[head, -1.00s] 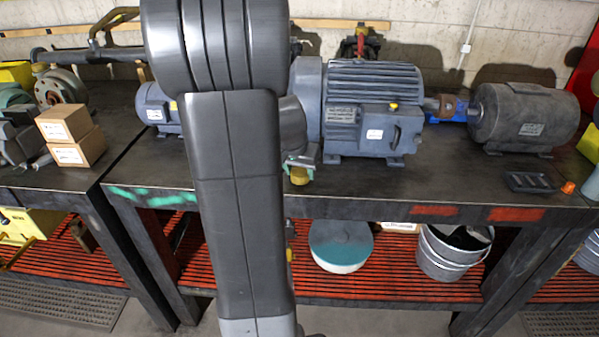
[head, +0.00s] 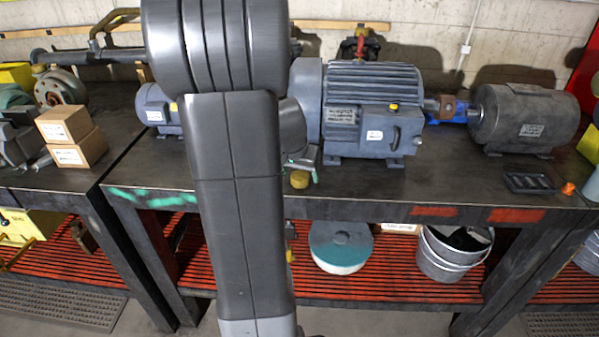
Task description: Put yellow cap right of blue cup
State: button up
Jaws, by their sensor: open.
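A small yellow cap (head: 299,179) stands on the dark workbench (head: 400,188), near its front edge and just right of my arm. My gripper (head: 302,163) is right above the cap, jaws pointing down and open. Part of the gripper is hidden behind my own arm, and whether the fingers still touch the cap cannot be told. I cannot make out a blue cup; my arm covers part of the bench left of the cap.
A large grey-blue motor (head: 372,110) stands close behind and right of my gripper. A grey motor (head: 523,118), a blue part (head: 461,112), a black tray (head: 528,182) and an orange piece (head: 568,188) are further right. Bare bench lies right of the cap.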

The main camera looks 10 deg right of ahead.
jog(key=v, duration=1.1)
jog(key=shift+s+a+r+p, duration=0.15)
jog(key=shift+r+p, duration=0.15)
